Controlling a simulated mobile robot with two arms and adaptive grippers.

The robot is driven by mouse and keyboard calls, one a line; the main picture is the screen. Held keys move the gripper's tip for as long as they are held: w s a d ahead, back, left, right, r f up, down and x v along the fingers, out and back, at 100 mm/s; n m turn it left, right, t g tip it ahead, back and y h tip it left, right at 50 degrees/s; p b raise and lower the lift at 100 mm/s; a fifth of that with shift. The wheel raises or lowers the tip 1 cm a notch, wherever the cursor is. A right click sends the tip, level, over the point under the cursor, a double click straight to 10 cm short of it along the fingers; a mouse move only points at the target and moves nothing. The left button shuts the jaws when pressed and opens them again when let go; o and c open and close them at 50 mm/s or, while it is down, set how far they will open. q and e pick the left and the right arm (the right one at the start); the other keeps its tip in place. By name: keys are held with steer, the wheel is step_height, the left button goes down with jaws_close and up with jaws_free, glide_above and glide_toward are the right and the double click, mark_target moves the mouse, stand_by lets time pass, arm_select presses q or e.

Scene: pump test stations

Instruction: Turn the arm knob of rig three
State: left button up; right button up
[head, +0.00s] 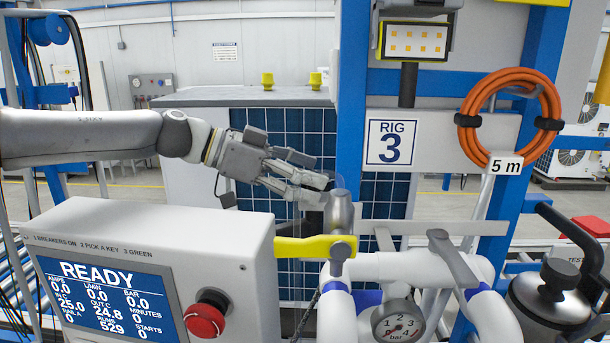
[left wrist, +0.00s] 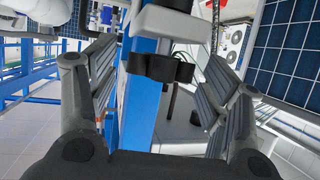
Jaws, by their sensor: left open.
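Rig three is marked by a white "RIG 3" sign (head: 391,143) on its blue frame. My left gripper (head: 318,190) reaches in from the left, open, with its fingertips close to a grey metal cylinder (head: 341,212) above the yellow lever. In the left wrist view a black lobed knob (left wrist: 160,68) is ahead between the two open fingers, in front of a blue post (left wrist: 140,115). The fingers are apart from it on both sides. I cannot tell for certain that this is the arm knob. Its match in the head view is unclear. My right gripper is not in view.
A control box (head: 150,235) with a READY screen and a red stop button (head: 206,314) stands below my left arm. A yellow lever (head: 302,248), white pipes (head: 420,268), a grey lever (head: 452,258) and a gauge (head: 398,322) crowd the space below the gripper.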

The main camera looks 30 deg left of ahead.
arm_select(q)
steer(key=c, duration=1)
steer(key=shift+a+m+g+p, duration=0.1)
steer(key=shift+m+g+p, duration=0.3)
steer(key=shift+p, duration=0.05)
steer(key=shift+w+m+g+h+p, duration=0.15)
steer(key=shift+m+g+h+p, duration=0.2)
steer(key=shift+m+g+h, duration=0.25)
steer(key=m+g, duration=0.2)
steer(key=shift+w+a+f+g+h, duration=0.1)
steer(key=shift+w+g+h, duration=0.1)
steer(key=shift+g+h, duration=0.2)
steer(key=shift+w+m+g+h, duration=0.15)
steer(key=shift+m+g+h, duration=0.15)
steer(key=shift+m+g, duration=1.4)
